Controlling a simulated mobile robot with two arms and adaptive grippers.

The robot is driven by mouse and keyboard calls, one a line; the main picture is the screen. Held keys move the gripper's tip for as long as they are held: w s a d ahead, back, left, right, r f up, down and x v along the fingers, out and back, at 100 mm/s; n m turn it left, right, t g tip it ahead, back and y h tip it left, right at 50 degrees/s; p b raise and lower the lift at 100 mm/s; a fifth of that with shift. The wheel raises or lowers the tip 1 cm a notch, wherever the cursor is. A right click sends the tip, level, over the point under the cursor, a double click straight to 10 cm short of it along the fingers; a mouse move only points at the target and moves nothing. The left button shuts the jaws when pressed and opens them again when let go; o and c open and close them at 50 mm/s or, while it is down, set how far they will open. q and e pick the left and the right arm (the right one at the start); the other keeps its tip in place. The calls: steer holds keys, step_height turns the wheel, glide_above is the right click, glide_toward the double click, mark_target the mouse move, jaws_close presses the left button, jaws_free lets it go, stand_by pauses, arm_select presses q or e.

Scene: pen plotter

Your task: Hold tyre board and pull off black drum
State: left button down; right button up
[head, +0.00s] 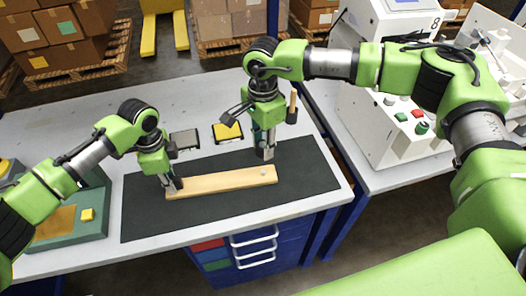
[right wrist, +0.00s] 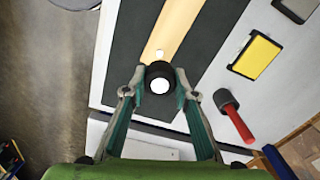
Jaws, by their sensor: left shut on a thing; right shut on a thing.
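The tyre board (head: 225,181) is a pale wooden strip lying on a dark mat, with a small white peg (head: 263,172) near its right end. My left gripper (head: 173,186) is shut on the board's left end. My right gripper (head: 267,155) is above the right end. In the right wrist view, my right gripper (right wrist: 159,82) is shut on the black drum (right wrist: 160,72), a short cylinder with a white round middle. The peg (right wrist: 159,54) shows bare beside the drum there, so the drum appears to be off it. The drum is hard to make out in the head view.
The dark mat (head: 140,215) has free room around the board. Behind it are a yellow pad (head: 227,131) and a grey pad (head: 185,139). A red-handled tool (right wrist: 240,126) stands near the right gripper. A green machine (head: 85,228) is at left, a white machine (head: 375,120) at right.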

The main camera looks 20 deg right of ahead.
arm_select(q)
steer(key=c, duration=1.8)
jaws_free()
steer(key=shift+c, duration=0.2)
step_height(320, 180, up, 12)
